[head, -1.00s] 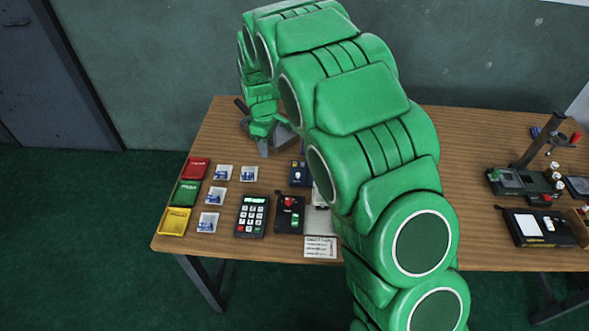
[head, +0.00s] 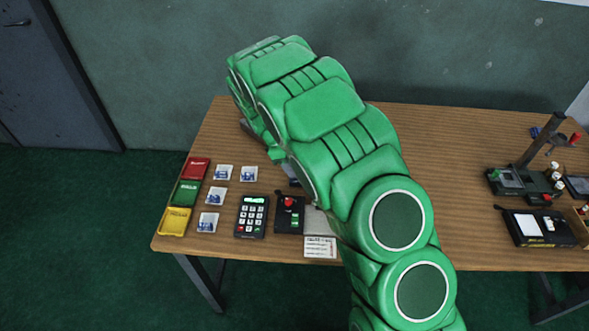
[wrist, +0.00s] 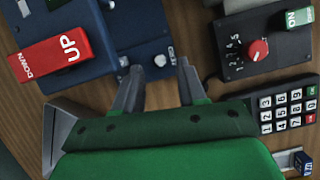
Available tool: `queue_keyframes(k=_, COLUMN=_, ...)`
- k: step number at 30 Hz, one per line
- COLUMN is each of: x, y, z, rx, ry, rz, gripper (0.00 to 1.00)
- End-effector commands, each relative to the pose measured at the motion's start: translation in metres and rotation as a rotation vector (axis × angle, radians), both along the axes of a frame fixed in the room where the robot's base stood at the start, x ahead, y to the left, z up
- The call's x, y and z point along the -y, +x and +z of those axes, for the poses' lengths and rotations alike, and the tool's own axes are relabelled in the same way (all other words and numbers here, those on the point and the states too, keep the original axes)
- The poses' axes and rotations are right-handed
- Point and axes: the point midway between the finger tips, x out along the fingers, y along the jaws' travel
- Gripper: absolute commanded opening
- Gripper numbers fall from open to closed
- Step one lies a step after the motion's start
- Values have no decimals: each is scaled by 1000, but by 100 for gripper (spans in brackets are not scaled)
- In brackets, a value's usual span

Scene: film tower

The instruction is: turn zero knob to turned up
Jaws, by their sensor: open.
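In the wrist view, my gripper (wrist: 158,66) is open, its two grey fingers apart. A small pale knob (wrist: 160,60) at the edge of a dark blue box (wrist: 138,35) shows between the fingertips; I cannot tell whether they touch it. A red round knob (wrist: 258,49) with a number scale sits on a black box (wrist: 272,65), right of the fingers. No label reading zero is legible, so I cannot tell which knob it names. In the head view, the red knob (head: 289,202) is in plain sight, while my own arm hides the fingers and most of the blue box.
A red UP/DOWN lever (wrist: 50,55) stands left of the fingers, and a green ON switch (wrist: 298,17) at upper right. A keypad (head: 252,215) and small white packets (head: 216,196) lie on the wooden table (head: 450,150). The table's middle right is clear.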

Motion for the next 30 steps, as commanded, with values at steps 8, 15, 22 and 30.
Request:
queue_keyframes(k=8, x=8, y=-1, z=-18, rx=-1, ry=-1, rz=0, gripper=41)
queue_keyframes(k=15, x=8, y=-1, z=-19, rx=-1, ry=0, rz=0, gripper=35)
queue_keyframes(k=22, x=8, y=-1, z=-19, rx=-1, ry=0, rz=0, gripper=0)
queue_keyframes(k=30, x=8, y=0, z=-19, rx=-1, ry=1, rz=-39, gripper=0)
